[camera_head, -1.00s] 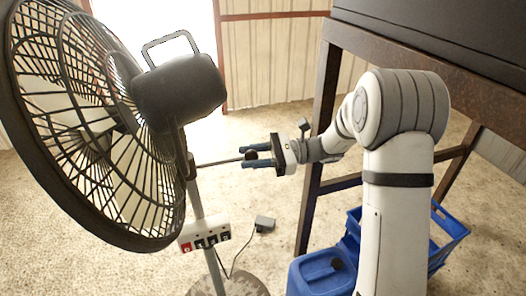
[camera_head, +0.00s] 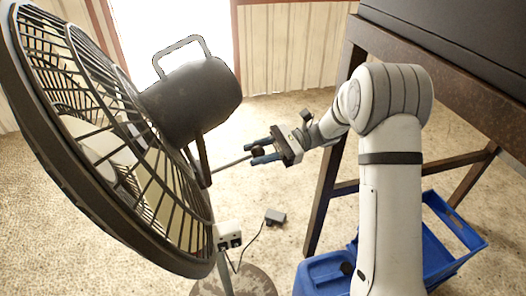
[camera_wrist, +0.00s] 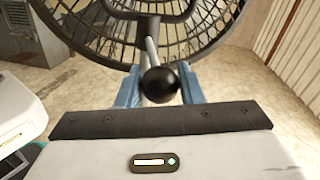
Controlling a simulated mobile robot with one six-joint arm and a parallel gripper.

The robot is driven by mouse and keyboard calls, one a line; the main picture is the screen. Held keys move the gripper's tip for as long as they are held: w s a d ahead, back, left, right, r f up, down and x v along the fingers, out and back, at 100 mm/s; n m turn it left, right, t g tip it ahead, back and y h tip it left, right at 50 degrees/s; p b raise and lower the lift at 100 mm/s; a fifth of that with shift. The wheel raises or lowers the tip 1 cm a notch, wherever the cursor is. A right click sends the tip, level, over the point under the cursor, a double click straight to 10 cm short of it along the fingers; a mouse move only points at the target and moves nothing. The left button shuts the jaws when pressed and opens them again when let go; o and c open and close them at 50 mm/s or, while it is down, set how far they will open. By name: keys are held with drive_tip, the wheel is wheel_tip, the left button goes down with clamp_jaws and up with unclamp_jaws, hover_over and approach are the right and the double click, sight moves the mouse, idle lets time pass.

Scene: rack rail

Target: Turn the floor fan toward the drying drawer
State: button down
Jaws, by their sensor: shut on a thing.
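The floor fan (camera_head: 190,105) stands at the left in the head view, with a black motor housing, a wire cage facing left and a round base (camera_head: 250,284). A thin rod with a dark ball knob (camera_head: 257,151) sticks out from the fan toward my gripper. My gripper (camera_head: 262,153) is shut on this knob, its blue fingers on either side of it. In the wrist view the black knob (camera_wrist: 159,86) sits between the blue fingers (camera_wrist: 158,90), with the fan cage (camera_wrist: 215,25) behind it. I cannot pick out the drying drawer with certainty.
A dark-framed table (camera_head: 345,130) stands at the right. A blue canister (camera_head: 322,275) and a blue crate (camera_head: 465,235) are on the floor below it. A small grey box (camera_head: 275,216) with a cord lies near the fan base. A grey cabinet (camera_wrist: 30,35) shows at left in the wrist view.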

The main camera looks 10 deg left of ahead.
drive_tip(key=shift+s+a+f, duration=0.1)
drive_tip(key=shift+s+a, duration=0.05)
drive_tip(key=shift+s, duration=0.05)
idle(0.6)
drive_tip(key=c, duration=1.2)
unclamp_jaws()
drive_tip(key=shift+a, duration=0.1)
drive_tip(key=shift+o, duration=0.9)
drive_tip(key=v, duration=0.8)
drive_tip(key=shift+c, duration=0.2)
